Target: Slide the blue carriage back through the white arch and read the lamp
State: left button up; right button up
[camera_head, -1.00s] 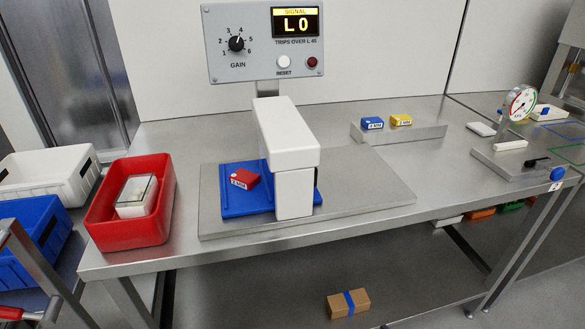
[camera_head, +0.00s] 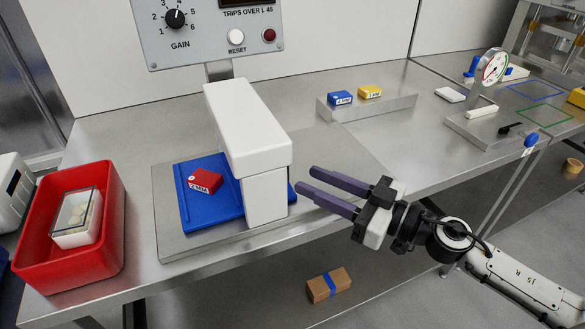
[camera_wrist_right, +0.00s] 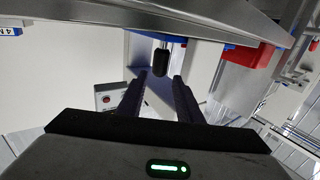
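The blue carriage (camera_head: 190,210) lies on the grey base plate (camera_head: 165,245), mostly left of the white arch (camera_head: 240,125), with a blue sliver showing right of the arch's near leg. A red block marked 2 MM (camera_head: 206,181) sits on it. My right gripper (camera_head: 305,180) is open and empty, its fingertips close to the arch's right side. In the right wrist view a black knob (camera_wrist_right: 161,62) stands just beyond and between the open fingers (camera_wrist_right: 160,80). The dark red lamp (camera_head: 269,34) on the signal panel looks unlit. My left gripper is out of view.
A red tray (camera_head: 110,255) with a clear-lidded box (camera_head: 76,218) stands at left. Blue (camera_head: 340,97) and yellow (camera_head: 370,92) blocks rest on a grey ledge behind. A dial gauge (camera_head: 494,66) stands further right. The signal display (camera_head: 248,3) is mostly cut off.

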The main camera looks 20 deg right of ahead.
aim_at(293, 193)
jog(key=shift+p+x, duration=0.6)
jog(key=shift+x, duration=2.25)
grip_shut()
